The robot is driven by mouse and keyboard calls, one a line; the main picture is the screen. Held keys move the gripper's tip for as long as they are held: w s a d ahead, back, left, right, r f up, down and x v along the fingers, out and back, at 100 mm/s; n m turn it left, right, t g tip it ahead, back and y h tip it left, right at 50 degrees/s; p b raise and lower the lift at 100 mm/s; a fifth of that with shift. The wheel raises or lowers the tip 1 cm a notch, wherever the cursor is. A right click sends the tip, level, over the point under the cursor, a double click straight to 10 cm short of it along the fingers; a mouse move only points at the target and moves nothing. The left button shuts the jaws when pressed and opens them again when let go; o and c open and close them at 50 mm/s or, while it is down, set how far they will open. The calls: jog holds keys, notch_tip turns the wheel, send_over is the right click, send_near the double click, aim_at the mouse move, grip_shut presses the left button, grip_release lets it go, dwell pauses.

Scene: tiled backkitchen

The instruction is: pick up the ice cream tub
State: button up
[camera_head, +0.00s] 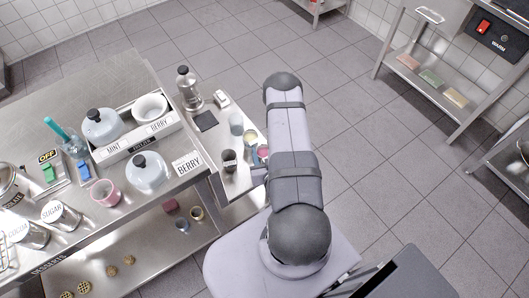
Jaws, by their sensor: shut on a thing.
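A small round tub with pink contents (263,152), which looks like the ice cream tub, is at the right end of the steel side surface, against the left edge of my arm. My gripper (259,172) is mostly hidden by my arm; only a dark grey part shows just below the tub. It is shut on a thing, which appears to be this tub. The fingertips and their contact are hidden, and I cannot tell whether the tub is clear of the surface. A tub with yellow contents (250,137) stands just behind it.
A dark cup (229,160) and a grey cup (236,122) stand close by on the side surface (212,138). A glass bottle (187,87) stands farther back. The crowded steel counter (120,75) lies left. Tiled floor (370,170) is open on the right.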

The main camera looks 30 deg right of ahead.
aim_at(264, 155)
notch_tip(264, 155, up, 8)
jog(key=p, duration=0.6)
jog(key=w+a+r+n+y+p, duration=0.3)
jog(key=w+a+r, duration=0.5)
jog(key=r, duration=0.4)
jog(key=w+a+r+n+y+p, duration=0.3)
jog(key=w+a+r, duration=0.2)
jog(key=a+r, duration=0.55)
jog(key=w+a+r+n+y+p, duration=0.3)
jog(key=w+a+r, duration=0.4)
jog(key=r, duration=0.7)
notch_tip(264, 155, down, 11)
jog(key=s, duration=0.1)
jog(key=shift+s+a+r+y, duration=0.2)
jog(key=shift+s+a+y, duration=0.2)
jog(key=shift+a, duration=0.05)
jog(key=shift+f+b, duration=2.2)
jog(key=shift+f, duration=0.7)
jog(key=shift+f+b, duration=0.6)
jog(key=shift+b, duration=0.2)
